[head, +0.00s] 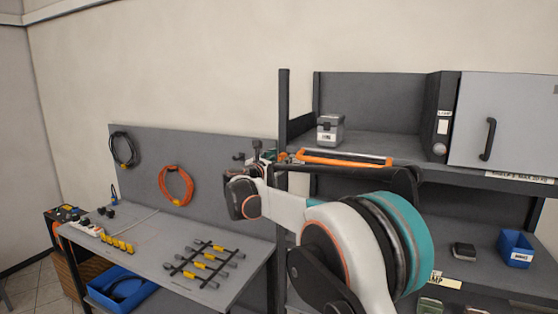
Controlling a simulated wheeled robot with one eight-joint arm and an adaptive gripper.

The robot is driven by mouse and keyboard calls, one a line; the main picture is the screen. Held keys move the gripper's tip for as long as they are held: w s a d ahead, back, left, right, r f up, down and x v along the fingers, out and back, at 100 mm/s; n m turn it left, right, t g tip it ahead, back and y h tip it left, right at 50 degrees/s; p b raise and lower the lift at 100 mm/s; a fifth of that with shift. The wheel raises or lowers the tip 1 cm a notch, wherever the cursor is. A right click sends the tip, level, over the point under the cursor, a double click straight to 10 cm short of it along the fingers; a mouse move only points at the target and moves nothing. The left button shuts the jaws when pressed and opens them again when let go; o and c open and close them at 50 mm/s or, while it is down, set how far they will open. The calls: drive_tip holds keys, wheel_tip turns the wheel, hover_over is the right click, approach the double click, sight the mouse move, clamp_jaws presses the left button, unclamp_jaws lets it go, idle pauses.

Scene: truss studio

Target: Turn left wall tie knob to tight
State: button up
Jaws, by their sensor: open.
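I cannot clearly make out the left wall tie knob. My arm crosses the left shelf upright, and my wrist and gripper cover the area between the grey back panel and the shelf. My gripper (258,150) is open, small and partly hidden by my own wrist, close to the left end of the upper shelf. A small dark fitting (238,157) shows on the panel just left of it. Small green and orange parts show just right of it. I cannot tell whether the gripper touches anything.
The upper shelf (405,150) holds a grey box (330,130), an orange-framed tool (345,158) and a grey cabinet (505,120). A blue bin (515,249) stands lower right. The workbench (145,240) at left holds dark rods with yellow parts (203,264). An orange cable coil (175,186) hangs behind.

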drive_tip(key=c, duration=1.1)
drive_tip(key=shift+m, duration=0.3)
drive_tip(key=m+b, duration=0.1)
drive_tip(key=m, duration=0.2)
drive_tip(key=shift+b, duration=0.35)
drive_tip(key=m+b, duration=0.1)
drive_tip(key=m, duration=0.4)
drive_tip(key=m+b, duration=0.1)
drive_tip(key=m, duration=0.3)
drive_tip(key=shift+y, duration=0.4)
drive_tip(key=m, duration=0.4)
drive_tip(key=shift+d+m+b, duration=0.1)
drive_tip(key=shift+m+b, duration=0.2)
